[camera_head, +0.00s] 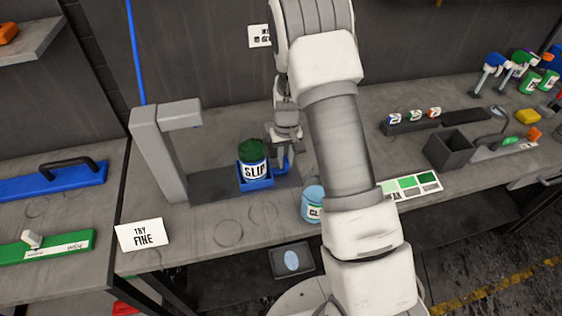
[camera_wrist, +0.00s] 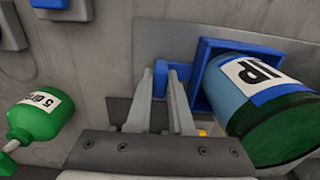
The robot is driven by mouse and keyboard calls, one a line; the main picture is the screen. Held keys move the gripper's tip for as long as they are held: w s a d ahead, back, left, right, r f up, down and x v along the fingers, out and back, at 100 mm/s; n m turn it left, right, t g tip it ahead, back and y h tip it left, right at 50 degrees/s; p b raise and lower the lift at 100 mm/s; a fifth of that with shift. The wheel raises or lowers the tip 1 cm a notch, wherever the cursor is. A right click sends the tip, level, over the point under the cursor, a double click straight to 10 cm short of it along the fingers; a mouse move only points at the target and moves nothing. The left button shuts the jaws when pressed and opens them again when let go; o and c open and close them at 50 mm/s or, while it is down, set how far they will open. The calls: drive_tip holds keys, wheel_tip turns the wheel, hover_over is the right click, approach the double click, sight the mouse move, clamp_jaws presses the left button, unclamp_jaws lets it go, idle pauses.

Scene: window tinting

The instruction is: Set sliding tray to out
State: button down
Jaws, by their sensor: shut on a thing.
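The sliding tray (camera_head: 262,184) is a small blue tray on a dark grey base plate (camera_head: 208,187) beside a grey arch-shaped stand (camera_head: 158,150). A jar marked SLIP (camera_head: 253,163), with a dark green lid, stands in it. In the wrist view the tray (camera_wrist: 207,55) is right of the fingers, with the jar (camera_wrist: 262,90) in it. My gripper (camera_head: 285,160) is at the tray's right side. In the wrist view my gripper (camera_wrist: 170,85) is shut on a narrow blue part between its fingers, which looks like the tray's handle. My fingers hide part of it.
A light blue container (camera_head: 312,204) stands close in front, partly hidden by my arm. A "TRY FINE" card (camera_head: 142,235) stands at the bench's front left. A grey box (camera_head: 449,151) and spray bottles (camera_head: 489,70) are at the right.

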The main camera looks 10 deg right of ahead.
drive_tip(key=shift+d+r, duration=0.1)
drive_tip(key=shift+d, duration=0.2)
drive_tip(key=c, duration=0.8)
unclamp_jaws()
drive_tip(key=shift+a+r, duration=0.1)
drive_tip(key=shift+r, duration=0.35)
wheel_tip(320, 180, up, 16)
drive_tip(key=shift+r+b, duration=0.25)
drive_tip(key=shift+b, duration=0.15)
